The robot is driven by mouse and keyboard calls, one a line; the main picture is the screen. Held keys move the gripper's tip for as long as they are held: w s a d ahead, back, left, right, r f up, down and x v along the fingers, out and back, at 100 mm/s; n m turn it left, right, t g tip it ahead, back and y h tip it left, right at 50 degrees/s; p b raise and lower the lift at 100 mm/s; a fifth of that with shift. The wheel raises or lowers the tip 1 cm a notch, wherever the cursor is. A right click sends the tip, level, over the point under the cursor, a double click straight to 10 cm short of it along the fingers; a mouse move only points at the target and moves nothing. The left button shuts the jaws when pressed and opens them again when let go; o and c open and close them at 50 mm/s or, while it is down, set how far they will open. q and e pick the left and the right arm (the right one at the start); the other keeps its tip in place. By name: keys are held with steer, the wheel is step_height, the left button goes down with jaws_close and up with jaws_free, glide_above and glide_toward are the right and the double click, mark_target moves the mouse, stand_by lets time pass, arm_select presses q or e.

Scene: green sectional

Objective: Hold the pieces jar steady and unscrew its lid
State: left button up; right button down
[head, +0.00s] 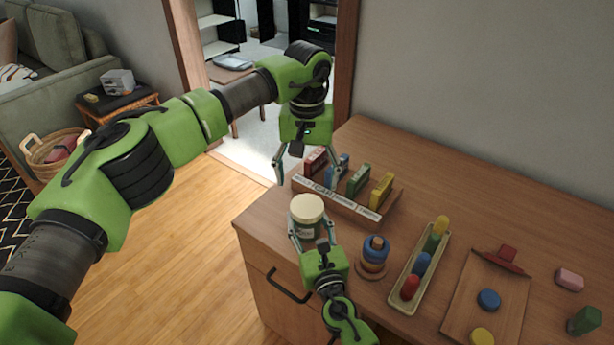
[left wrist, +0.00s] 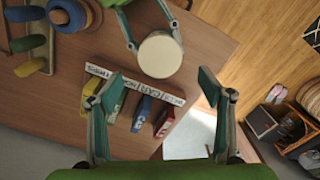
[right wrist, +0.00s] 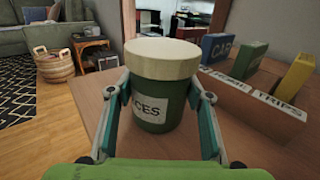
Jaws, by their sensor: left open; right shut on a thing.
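The pieces jar (head: 306,232) stands upright near the left edge of the wooden cabinet top. It is green with a white label ending in "CES", seen in the right wrist view (right wrist: 150,106). Its cream lid (head: 307,207) is on top, and the lid shows as a disc in the left wrist view (left wrist: 160,55). My right gripper (head: 311,238) is shut on the jar's body, a finger on each side below the lid. My left gripper (head: 307,178) is open and empty, above and behind the jar, over the book rack's left end.
A wooden rack (head: 335,200) with several coloured blocks stands right behind the jar. A ring stacker (head: 374,255), a peg tray (head: 419,268) and a shape board (head: 459,300) lie to the right. The cabinet's left edge is close to the jar.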

mark_target(307, 205)
arm_select(q)
steer(key=shift+m, duration=0.7)
arm_select(e)
steer(key=shift+f, duration=0.1)
arm_select(q)
steer(key=shift+f, duration=0.3)
step_height(307, 205, down, 7)
steer(key=shift+f, duration=0.2)
steer(key=shift+c, duration=0.3)
steer(key=c, duration=1.2)
steer(key=shift+o, duration=0.2)
